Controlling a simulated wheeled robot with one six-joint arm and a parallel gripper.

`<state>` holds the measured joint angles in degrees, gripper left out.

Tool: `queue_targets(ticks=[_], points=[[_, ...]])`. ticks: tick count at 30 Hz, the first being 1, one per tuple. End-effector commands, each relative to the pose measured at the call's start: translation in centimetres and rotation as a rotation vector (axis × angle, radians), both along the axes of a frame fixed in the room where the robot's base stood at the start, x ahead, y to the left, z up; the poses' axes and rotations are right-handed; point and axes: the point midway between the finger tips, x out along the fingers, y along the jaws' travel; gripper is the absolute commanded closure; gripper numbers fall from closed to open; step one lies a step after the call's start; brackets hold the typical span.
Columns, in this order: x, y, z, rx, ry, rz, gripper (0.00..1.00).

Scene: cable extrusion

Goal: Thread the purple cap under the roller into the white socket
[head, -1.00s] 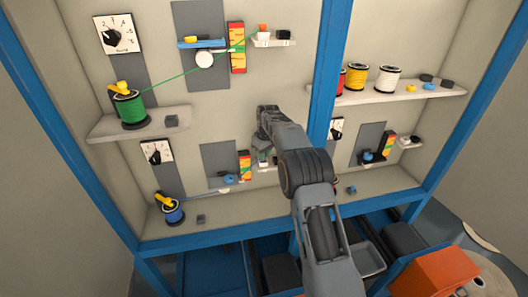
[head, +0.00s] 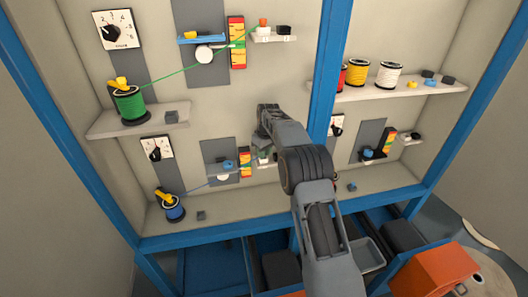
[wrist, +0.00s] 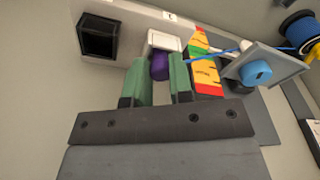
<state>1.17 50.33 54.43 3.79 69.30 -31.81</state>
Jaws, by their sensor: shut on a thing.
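My gripper (wrist: 162,62) has green fingers shut on the purple cap (wrist: 159,68) in the wrist view. The cap is right against the white socket (wrist: 165,40); I cannot tell whether it sits inside. A blue cable (wrist: 213,55) runs from the cap past the striped block (wrist: 206,75) towards a grey plate with a blue knob (wrist: 256,73). In the head view the white roller (head: 223,177) shows just under that plate (head: 217,170), and the cable goes on to the blue spool (head: 173,208). My arm hides most of the gripper there, and the cap is too small to make out.
A black-fronted block (wrist: 98,37) stands beside the socket on the same white ledge. Above, a green cable runs from a green spool (head: 130,105) to an orange cap (head: 263,22). A blue frame post (head: 328,80) stands right of my arm. The lower shelf (head: 250,212) is mostly clear.

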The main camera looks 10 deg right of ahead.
Motion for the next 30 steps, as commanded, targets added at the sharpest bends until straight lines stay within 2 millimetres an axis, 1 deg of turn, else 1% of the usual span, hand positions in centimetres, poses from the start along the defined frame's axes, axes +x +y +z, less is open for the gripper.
queue_targets(ticks=[7,8,16,25,28,30], points=[[0.0,0.0,0.0,0.0,0.0,0.0,1.0],[0.0,0.0,0.0,0.0,0.0,0.0,0.76],[0.0,0.0,0.0,0.0,0.0,0.0,0.5],[0.0,0.0,0.2,0.0,-0.002,0.0,0.49],[-0.1,-0.1,1.1,0.0,-0.004,0.0,0.49],[-0.2,-0.2,2.2,-0.001,-0.005,0.0,0.49]])
